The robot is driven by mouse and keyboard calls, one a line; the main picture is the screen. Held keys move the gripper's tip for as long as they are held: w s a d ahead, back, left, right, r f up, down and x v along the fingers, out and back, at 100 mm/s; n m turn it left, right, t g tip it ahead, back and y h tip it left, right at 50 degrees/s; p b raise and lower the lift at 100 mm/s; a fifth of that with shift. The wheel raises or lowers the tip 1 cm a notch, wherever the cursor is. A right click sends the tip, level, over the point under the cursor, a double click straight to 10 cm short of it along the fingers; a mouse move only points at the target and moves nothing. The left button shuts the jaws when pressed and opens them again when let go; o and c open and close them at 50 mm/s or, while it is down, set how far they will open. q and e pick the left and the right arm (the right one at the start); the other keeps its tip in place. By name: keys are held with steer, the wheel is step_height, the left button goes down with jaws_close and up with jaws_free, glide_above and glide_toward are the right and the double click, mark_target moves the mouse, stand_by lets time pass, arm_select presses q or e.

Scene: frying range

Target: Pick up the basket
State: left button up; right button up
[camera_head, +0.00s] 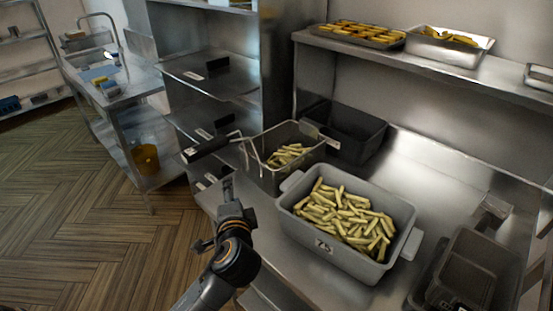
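The wire frying basket (262,175) stands at the left end of the steel counter with some pale fries (288,155) in it. Its black handle (206,147) sticks out to the left, past the counter's edge. My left gripper (228,188) points up and away from me, just below and in front of the handle in the picture. It appears apart from the handle and holds nothing visible. Its fingers are small and dark, so their opening is unclear. My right gripper is not in view.
A large grey tub of fries (287,218) stands close in front of the basket. A dark empty bin (372,150) is behind it. Dark containers (465,275) stand at the lower right. A shelf (470,82) with trays overhangs the counter's back. Floor at left is clear.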

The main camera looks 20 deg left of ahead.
arm_select(q)
steer(key=m+t+y, duration=0.1)
steer(key=t+y, duration=0.1)
glide_toward(225, 142)
steer(key=w, duration=0.1)
steer(key=p+x, duration=0.1)
steer(key=x, duration=0.2)
steer(key=p+x, duration=0.1)
steer(key=x, duration=0.3)
steer(key=shift+w+a+f, duration=0.2)
steer(key=shift+a, duration=0.1)
steer(key=shift+w+a, duration=0.2)
steer(key=shift+w, duration=0.1)
steer(key=shift+w+a+r+p, duration=0.1)
steer(key=shift+w+a+p, duration=0.25)
steer(key=shift+p, duration=0.15)
steer(key=p+x, duration=0.1)
steer(key=x, duration=0.2)
steer(key=shift+a+p, duration=0.35)
steer(key=shift+a, duration=0.05)
steer(key=shift+w+a+f, duration=0.25)
steer(key=shift+w+a, duration=0.05)
steer(key=shift+w, duration=0.1)
steer(key=shift+d, duration=0.1)
steer(key=shift+c, duration=1.1)
jaws_close()
